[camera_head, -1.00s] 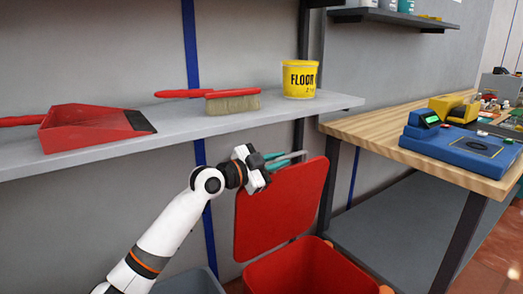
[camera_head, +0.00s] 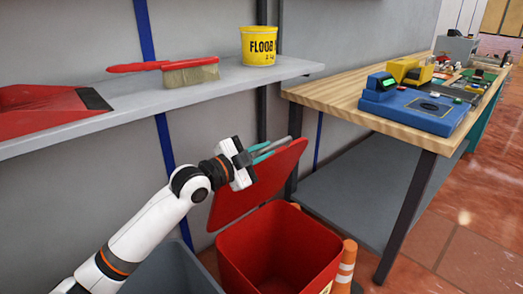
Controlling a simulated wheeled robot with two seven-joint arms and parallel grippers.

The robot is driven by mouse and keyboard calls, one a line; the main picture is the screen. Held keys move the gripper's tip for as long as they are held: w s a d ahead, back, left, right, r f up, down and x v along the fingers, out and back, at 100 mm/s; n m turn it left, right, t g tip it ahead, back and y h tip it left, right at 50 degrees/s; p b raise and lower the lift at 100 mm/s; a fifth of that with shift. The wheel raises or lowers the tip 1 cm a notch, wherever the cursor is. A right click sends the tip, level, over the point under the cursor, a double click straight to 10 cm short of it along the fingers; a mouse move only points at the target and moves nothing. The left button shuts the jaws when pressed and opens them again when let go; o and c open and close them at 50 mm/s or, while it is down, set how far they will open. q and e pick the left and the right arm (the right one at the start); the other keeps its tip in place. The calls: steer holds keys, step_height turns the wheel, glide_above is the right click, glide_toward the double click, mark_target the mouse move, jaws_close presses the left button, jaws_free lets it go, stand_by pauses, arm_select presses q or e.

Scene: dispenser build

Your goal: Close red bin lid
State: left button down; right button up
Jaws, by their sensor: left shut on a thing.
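The red bin (camera_head: 277,252) stands on the floor below the shelf, and its inside shows from above. Its red lid (camera_head: 257,186) is tilted up at the back, partly lowered over the bin, so the bin is still open. My left gripper (camera_head: 272,151) is at the lid's upper edge, with its teal-grey fingers along that edge. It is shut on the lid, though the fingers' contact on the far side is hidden. My right gripper is not in view.
A grey bin (camera_head: 172,272) stands left of the red bin. An orange-and-white cone (camera_head: 346,262) is close on its right. A grey shelf (camera_head: 150,103) with a brush (camera_head: 190,72) and yellow bucket (camera_head: 259,46) is above. A wooden workbench (camera_head: 330,91) stands right.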

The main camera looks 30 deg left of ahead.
arm_select(q)
steer(key=c, duration=1.5)
jaws_free()
steer(key=shift+a, duration=0.2)
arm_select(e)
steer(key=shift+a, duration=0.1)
arm_select(q)
steer(key=shift+p+v, duration=0.45)
steer(key=shift+v, duration=5.65)
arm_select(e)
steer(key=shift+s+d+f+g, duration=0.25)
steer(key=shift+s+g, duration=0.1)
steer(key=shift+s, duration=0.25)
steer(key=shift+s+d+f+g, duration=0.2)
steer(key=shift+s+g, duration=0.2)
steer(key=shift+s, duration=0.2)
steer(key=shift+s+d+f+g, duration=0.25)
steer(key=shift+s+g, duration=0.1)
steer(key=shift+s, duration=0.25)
arm_select(q)
steer(key=shift+d, duration=0.1)
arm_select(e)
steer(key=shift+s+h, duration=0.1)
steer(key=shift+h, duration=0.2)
